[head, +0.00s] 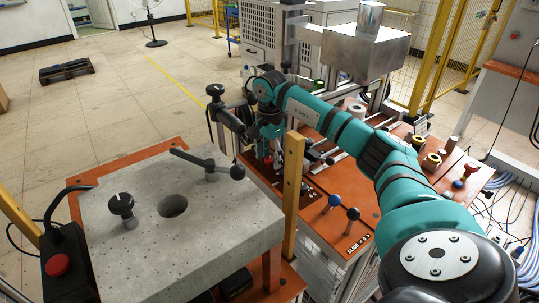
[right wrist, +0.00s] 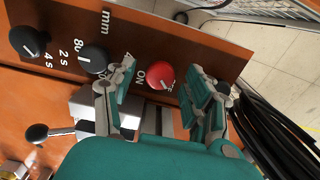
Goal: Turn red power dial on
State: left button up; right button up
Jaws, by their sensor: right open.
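My right gripper (right wrist: 163,84) is open, with one finger on each side of the dial. I see no clear contact between the fingers and the dial. In the head view my right gripper (head: 268,143) is over the orange machine bench, and a red spot below it appears to be the dial. My left gripper is not in view.
Two black dials (right wrist: 93,59) (right wrist: 28,41) sit beside the red one on the panel. Black cables (right wrist: 270,125) hang at the right. A blue-knobbed lever (head: 335,200), a black-knobbed lever (head: 353,213) and a yellow post (head: 292,190) stand near my right arm.

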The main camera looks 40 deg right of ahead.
grip_shut()
dwell(0.4)
jog(key=shift+m, duration=0.3)
jog(key=m+p, duration=0.1)
jog(key=m, duration=0.2)
jog(key=shift+r+p, duration=0.1)
jog(key=shift+p, duration=0.3)
jog(key=m+p, duration=0.1)
jog(key=m, duration=0.4)
jog(key=m+p, duration=0.1)
jog(key=m, duration=0.3)
jog(key=shift+m+p, duration=0.3)
jog(key=m+p, duration=0.1)
jog(key=m, duration=0.3)
jog(key=shift+m, duration=0.3)
jog(key=shift+w, duration=0.1)
